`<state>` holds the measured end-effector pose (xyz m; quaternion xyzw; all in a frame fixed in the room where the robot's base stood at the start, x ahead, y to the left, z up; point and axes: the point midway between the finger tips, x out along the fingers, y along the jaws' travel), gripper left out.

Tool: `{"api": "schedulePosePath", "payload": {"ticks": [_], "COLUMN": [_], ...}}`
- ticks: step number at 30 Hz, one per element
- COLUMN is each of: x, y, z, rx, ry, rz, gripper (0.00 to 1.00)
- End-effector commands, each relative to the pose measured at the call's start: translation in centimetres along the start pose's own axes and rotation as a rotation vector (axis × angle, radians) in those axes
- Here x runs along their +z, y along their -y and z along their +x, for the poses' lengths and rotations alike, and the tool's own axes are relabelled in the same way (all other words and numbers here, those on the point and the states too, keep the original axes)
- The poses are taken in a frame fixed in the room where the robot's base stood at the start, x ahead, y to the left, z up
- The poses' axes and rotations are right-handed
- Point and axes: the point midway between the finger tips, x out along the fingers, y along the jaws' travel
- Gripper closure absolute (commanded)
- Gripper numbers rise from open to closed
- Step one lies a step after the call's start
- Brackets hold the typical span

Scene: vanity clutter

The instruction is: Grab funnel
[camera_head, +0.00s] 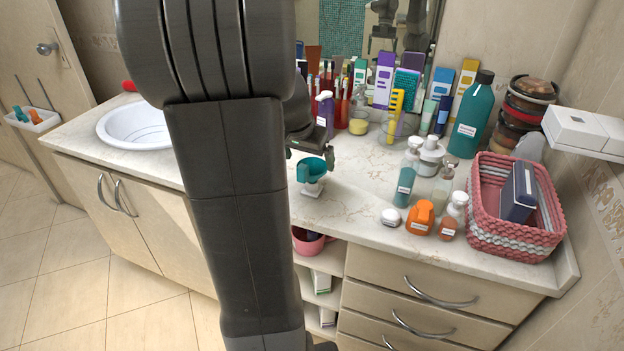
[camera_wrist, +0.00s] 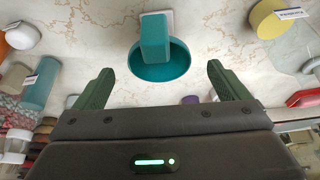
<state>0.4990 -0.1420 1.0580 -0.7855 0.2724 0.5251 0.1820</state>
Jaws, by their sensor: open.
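The funnel appears to be the teal piece (camera_head: 308,171) with a round, open rim, near the counter's front edge. It sits on or against a small white piece (camera_head: 313,189). In the wrist view the funnel (camera_wrist: 158,66) shows as an oval bowl with a blocky teal part, near the top centre. My gripper (camera_head: 309,155) is just above and behind the funnel in the head view. In the wrist view its two dark green fingers (camera_wrist: 159,77) are spread wide, one toward each side of the funnel. Nothing is between them in contact; the funnel looks apart from both.
A teal bottle (camera_head: 470,118), a pink woven basket (camera_head: 512,240) and an orange bottle (camera_head: 421,217) stand to the right. Several tubes and boxes crowd the back by the mirror. A white sink (camera_head: 136,127) is left. Bare marble surrounds the funnel's right side.

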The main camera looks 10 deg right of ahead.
Motion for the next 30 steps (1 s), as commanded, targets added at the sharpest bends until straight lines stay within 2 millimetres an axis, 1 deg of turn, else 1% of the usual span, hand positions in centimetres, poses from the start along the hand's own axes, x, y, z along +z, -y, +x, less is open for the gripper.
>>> {"api": "schedulePosePath", "payload": {"ticks": [5, 9, 13, 17, 23, 24, 26, 30], "x": [0.1, 0.2, 0.2, 0.2, 0.2, 0.2, 0.2, 0.2], "y": [-0.1, -0.1, 0.0, 0.0, 0.0, 0.0, 0.0, 0.0], "z": [1.2, 3.2, 4.7, 5.3, 5.4, 5.4, 5.4, 5.4], "rx": [0.002, 0.003, 0.002, 0.001, 0.0, 0.0, 0.0, 0.0], "ry": [0.003, 0.004, 0.002, 0.001, 0.0, 0.0, 0.0, 0.0], "rz": [0.0, -0.001, 0.0, -0.001, -0.001, -0.001, -0.001, 0.0], "gripper": [0.05, 0.05, 0.05, 0.05, 0.05, 0.09, 0.21, 0.49]}}
